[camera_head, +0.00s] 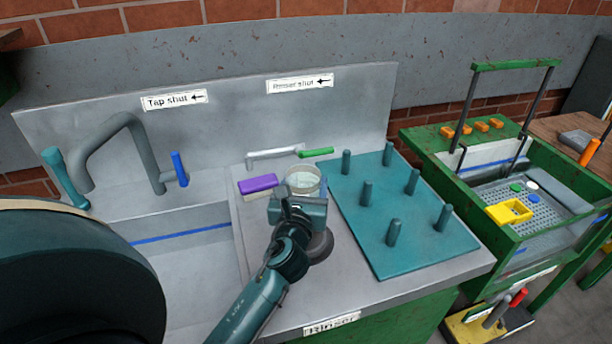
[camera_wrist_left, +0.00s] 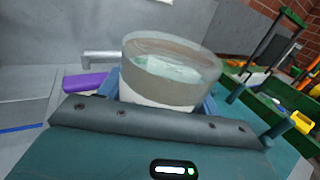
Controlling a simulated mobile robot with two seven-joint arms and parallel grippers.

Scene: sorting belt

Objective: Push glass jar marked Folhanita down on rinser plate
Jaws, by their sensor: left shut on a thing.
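A round, clear glass jar (camera_head: 303,181) stands over the counter's middle, left of the teal peg board. It also shows large in the left wrist view (camera_wrist_left: 170,75), with a pale band low on its side. No name on it is readable. I cannot tell which end is up. My left gripper (camera_head: 300,199) is shut on the jar from the near side, its blue fingers at the jar's sides. My right gripper is not in view.
A purple-topped brush or sponge (camera_head: 257,184) lies close left of the jar. A green-handled lever (camera_head: 316,152) is behind it, under the "Rinser shut" sign (camera_head: 300,84). The teal board (camera_head: 410,235) with several upright pegs is right. A sink (camera_head: 190,265) with a tap is left.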

